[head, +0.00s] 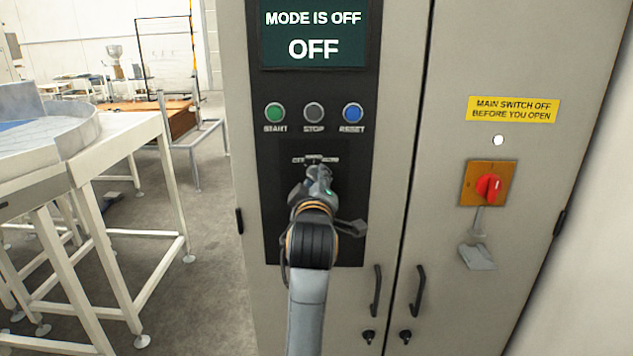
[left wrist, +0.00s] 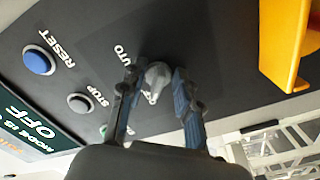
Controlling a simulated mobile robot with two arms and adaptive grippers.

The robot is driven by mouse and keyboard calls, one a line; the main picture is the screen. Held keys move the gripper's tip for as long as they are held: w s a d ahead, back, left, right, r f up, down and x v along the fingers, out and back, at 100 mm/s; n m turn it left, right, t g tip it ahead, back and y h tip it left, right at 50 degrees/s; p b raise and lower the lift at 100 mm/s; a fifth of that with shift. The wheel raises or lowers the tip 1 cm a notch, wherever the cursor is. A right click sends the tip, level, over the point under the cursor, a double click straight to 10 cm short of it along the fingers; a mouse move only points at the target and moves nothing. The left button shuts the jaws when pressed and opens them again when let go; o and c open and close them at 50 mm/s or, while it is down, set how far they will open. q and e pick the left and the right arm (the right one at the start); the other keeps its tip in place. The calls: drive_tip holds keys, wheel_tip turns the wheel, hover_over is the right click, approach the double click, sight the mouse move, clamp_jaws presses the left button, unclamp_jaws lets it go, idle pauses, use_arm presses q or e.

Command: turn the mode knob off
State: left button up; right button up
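The mode knob (left wrist: 156,76) is a small grey knob on the dark panel of the cabinet. The display (head: 314,36) above reads "MODE IS OFF". My left gripper (head: 318,174) is at the knob and hides most of it in the head view. In the left wrist view its two fingers (left wrist: 156,82) stand close on either side of the knob. I cannot tell whether they press on it or stand slightly apart. My right gripper is not in view.
Above the knob are a green start button (head: 275,113), a grey stop button (head: 314,113) and a blue reset button (head: 352,113). A red main switch (head: 489,187) is on the right door. Two door handles (head: 376,292) are below. A white-framed table (head: 100,140) stands left.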

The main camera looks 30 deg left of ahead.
sight(316, 129)
use_arm(q)
drive_tip(key=shift+o, duration=1.4)
wheel_tip(316, 129, up, 10)
drive_tip(key=shift+d, duration=0.15)
drive_tip(key=shift+a, duration=0.2)
